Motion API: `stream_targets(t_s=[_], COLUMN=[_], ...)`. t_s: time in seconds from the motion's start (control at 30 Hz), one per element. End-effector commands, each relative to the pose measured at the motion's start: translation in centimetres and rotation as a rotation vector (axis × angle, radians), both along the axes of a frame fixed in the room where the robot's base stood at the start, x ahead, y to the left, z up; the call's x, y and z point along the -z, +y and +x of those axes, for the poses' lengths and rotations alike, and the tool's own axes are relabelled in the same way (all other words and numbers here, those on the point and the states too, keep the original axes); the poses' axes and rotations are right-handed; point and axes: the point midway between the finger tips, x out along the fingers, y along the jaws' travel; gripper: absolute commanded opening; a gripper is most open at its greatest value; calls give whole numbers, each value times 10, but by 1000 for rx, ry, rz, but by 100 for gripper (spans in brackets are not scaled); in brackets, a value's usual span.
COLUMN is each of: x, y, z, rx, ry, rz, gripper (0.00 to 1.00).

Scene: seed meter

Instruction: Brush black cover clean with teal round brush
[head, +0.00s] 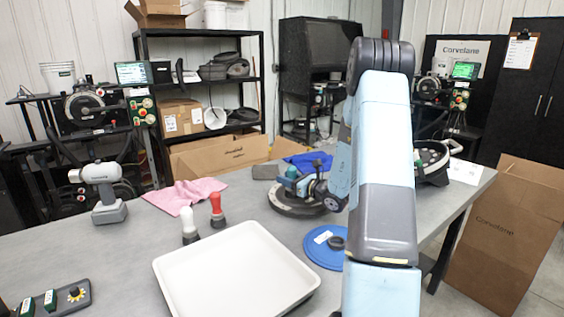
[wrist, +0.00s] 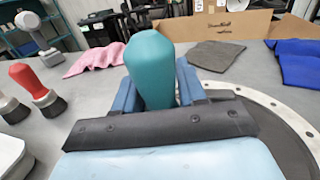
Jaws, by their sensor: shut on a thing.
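My gripper (head: 292,184) is shut on the teal round brush (wrist: 150,62), whose teal handle stands up between the blue fingers in the wrist view. The brush's teal top also shows in the head view (head: 292,172). The brush's bristles are hidden by my gripper. Below is a round black cover (head: 285,206) with a pale rim, lying on the table; its holed rim shows at the right of the wrist view (wrist: 291,122). My gripper is over the cover's upper part in the head view. I cannot tell whether the bristles touch it.
A white tray (head: 235,270) lies at the front, with a white brush (head: 188,224) and a red brush (head: 216,208) behind it. A blue disc (head: 318,252) lies near the cover. A pink cloth (head: 184,194), grey pad (head: 265,172) and blue cloth (head: 308,160) lie behind.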

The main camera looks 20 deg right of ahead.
Motion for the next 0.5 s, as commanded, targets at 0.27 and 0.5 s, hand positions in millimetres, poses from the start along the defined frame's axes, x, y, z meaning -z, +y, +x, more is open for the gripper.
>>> stream_targets(t_s=[0.27,0.5], x=[-13,-37], y=[11,11], z=[-2,-2], rx=[7,7], ry=[-4,-1], rz=[-3,-2], gripper=[14,14])
